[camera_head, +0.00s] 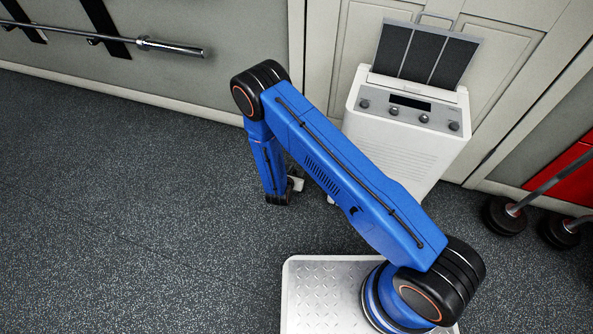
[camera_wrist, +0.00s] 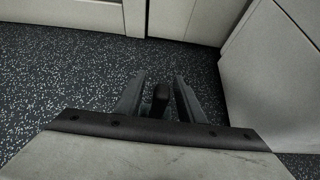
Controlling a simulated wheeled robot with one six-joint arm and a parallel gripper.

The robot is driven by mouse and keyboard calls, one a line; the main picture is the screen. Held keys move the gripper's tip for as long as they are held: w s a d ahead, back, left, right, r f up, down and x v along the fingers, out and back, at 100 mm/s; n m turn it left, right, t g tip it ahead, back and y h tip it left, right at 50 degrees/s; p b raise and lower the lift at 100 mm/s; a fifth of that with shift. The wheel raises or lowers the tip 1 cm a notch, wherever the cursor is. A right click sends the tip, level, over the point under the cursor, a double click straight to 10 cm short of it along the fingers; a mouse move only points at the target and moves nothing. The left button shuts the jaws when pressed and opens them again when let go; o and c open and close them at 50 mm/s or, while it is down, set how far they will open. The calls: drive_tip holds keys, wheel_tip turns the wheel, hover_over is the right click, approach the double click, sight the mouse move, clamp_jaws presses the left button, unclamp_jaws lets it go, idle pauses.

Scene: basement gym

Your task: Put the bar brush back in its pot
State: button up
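In the wrist view, the two grey fingers of my gripper (camera_wrist: 158,90) stand apart. A dark, round-ended bar (camera_wrist: 160,98) shows between them, with a gap visible on each side. It looks like a handle, perhaps the bar brush's, but I cannot be sure; its lower part is hidden behind the pale gripper body. In the head view, my gripper (camera_head: 296,184) is low behind my blue arm, left of the white appliance, and mostly hidden. I cannot make out the pot in either view.
A white appliance (camera_head: 405,145) with knobs and a raised dark panel stands against the cabinet doors. A barbell (camera_head: 150,44) hangs on the left wall. Dumbbells (camera_head: 505,215) and a red object (camera_head: 570,175) are at the right. The speckled floor (camera_head: 120,210) at left is clear.

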drive_tip(key=v, duration=1.7)
drive_tip(key=shift+s, duration=0.2)
drive_tip(key=shift+a+r, duration=0.1)
